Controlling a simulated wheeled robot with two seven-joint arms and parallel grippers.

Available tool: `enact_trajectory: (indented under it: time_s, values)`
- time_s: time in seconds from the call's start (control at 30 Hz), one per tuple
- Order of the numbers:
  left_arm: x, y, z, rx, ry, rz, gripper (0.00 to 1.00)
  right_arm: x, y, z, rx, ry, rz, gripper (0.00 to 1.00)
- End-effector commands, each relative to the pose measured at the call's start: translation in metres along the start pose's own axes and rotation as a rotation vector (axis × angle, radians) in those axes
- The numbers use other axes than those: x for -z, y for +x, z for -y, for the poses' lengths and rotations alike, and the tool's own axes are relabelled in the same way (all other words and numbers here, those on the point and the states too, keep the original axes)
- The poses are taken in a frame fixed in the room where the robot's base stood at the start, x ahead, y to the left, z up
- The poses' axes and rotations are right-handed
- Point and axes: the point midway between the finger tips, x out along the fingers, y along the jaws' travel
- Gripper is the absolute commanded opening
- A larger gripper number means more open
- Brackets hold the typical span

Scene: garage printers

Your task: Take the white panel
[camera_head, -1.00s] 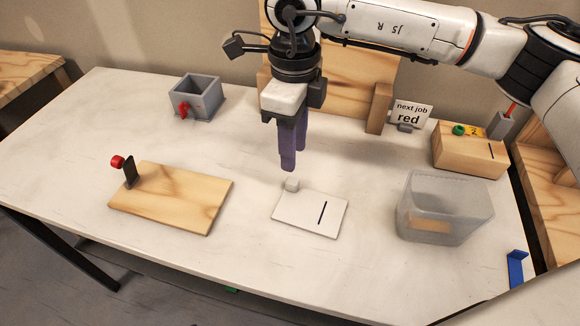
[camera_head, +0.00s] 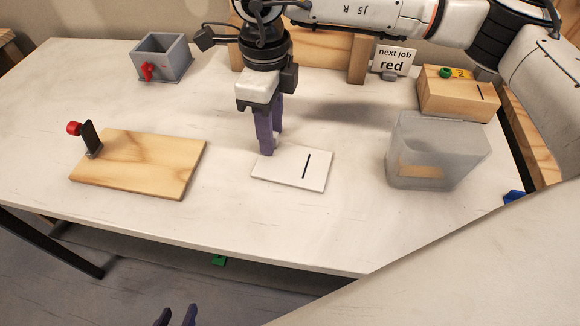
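The white panel (camera_head: 290,172), a flat plate with a black slot, lies on the pale table. A small white knob (camera_head: 274,141) is at its far left corner, partly hidden by my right gripper's fingers. My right gripper (camera_head: 268,148) points down with its purple fingers at the knob. I cannot tell whether they are apart around it or pressed on it. My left gripper (camera_head: 176,316) shows only as two purple fingertips, apart and empty, at the bottom edge, in front of the table and away from the panel.
A wooden board (camera_head: 145,165) with a red-knobbed black bracket (camera_head: 91,138) lies left. A grey box (camera_head: 162,58) stands behind it. A translucent bin (camera_head: 440,150), a wooden block (camera_head: 458,98) and a "next job red" sign (camera_head: 393,60) stand right. Table between board and panel is clear.

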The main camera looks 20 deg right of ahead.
Motion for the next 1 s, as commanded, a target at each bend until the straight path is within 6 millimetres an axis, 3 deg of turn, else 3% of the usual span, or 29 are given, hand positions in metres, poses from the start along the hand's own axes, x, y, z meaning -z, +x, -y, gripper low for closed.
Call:
enact_trajectory:
  time_s: [0.23, 0.43, 1.0]
  values:
    - [0.003, -0.001, -0.001, -0.002, -0.002, -0.006, 0.37, 0.000, 0.000, 0.000, 0.000, 0.000, 0.001, 0.33]
    - [-0.001, -0.001, -0.002, -0.003, -0.004, 0.001, 0.37, 0.000, 0.000, 0.000, 0.000, 0.000, 0.001, 0.01]
    - [0.002, -0.009, -0.003, -0.004, -0.006, 0.009, 0.37, -0.001, -0.019, 0.000, 0.001, 0.000, 0.003, 0.00]
